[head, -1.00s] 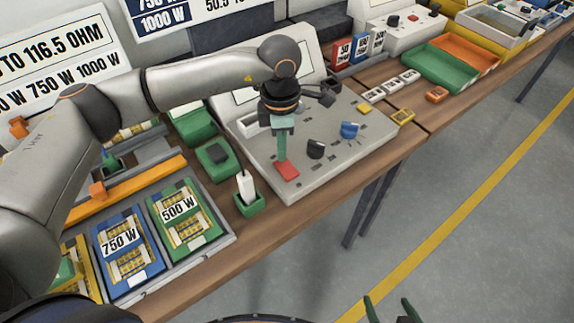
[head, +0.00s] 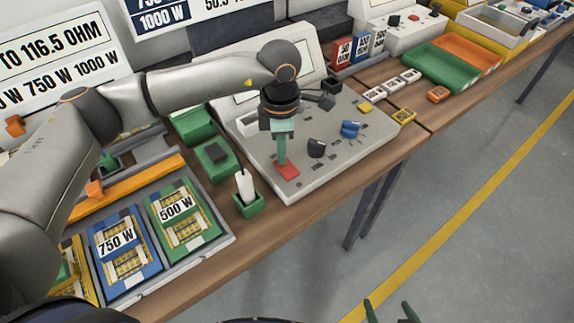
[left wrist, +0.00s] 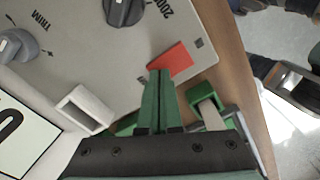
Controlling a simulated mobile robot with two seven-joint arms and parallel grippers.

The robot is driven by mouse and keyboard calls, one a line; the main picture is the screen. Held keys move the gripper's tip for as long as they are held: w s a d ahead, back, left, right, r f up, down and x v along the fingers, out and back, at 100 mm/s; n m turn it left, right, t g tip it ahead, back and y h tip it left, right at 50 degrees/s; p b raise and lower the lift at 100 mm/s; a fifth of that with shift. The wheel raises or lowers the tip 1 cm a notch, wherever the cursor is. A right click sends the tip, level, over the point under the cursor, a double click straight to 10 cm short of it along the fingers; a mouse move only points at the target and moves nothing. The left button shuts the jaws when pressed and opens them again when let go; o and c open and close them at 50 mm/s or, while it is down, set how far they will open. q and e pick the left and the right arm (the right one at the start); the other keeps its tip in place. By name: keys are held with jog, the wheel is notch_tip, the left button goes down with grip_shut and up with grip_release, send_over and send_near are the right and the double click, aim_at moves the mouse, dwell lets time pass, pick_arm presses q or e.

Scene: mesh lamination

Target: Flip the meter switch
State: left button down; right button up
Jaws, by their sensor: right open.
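The meter console (head: 335,160) is a light grey sloped panel on the bench, with black and blue knobs. A flat red switch (head: 289,171) sits near its front left corner; it also shows in the left wrist view (left wrist: 172,58). My left gripper (head: 281,163) points down at this switch, its green fingers pressed together with nothing seen between them. In the left wrist view the fingertips (left wrist: 158,72) overlap the switch's near edge; I cannot tell whether they touch it. My right gripper (head: 389,309) is open and empty at the bottom edge, over the floor.
A green holder with a white stick (head: 248,198) stands just left of the console. Blue 750 W (head: 124,264) and green 500 W (head: 203,239) cards lie in a tray further left. Green (head: 440,68) and orange trays are at the back right.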

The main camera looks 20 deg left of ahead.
pick_arm(q)
jog(key=shift+f, duration=0.2)
jog(key=shift+r, duration=0.1)
jog(key=shift+r+p, duration=1.85)
jog(key=shift+r, duration=1.65)
jog(key=shift+s+f, duration=0.1)
